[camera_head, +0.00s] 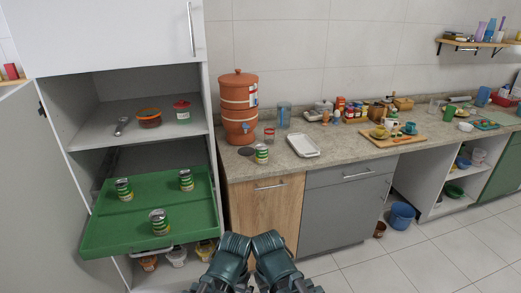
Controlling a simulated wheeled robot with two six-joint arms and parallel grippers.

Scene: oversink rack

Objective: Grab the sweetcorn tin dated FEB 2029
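Three green-labelled tins stand upright on a pulled-out green tray shelf in the tall cupboard: a left tin (124,189), a right tin (186,180) and a front tin (159,222). A similar tin (261,154) stands on the counter in front of the drink dispenser. The printed dates are too small to read, so I cannot tell which is FEB 2029. My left gripper (234,248) and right gripper (269,247) appear close together at the bottom centre, away from all the tins. Their fingers cannot be made out.
The green tray (110,239) juts out of the open cupboard. A shelf above holds an orange-lidded tub (149,118) and a red-lidded jar (182,111). The terracotta dispenser (238,108), a glass (284,115) and a white tray (303,145) stand on the counter.

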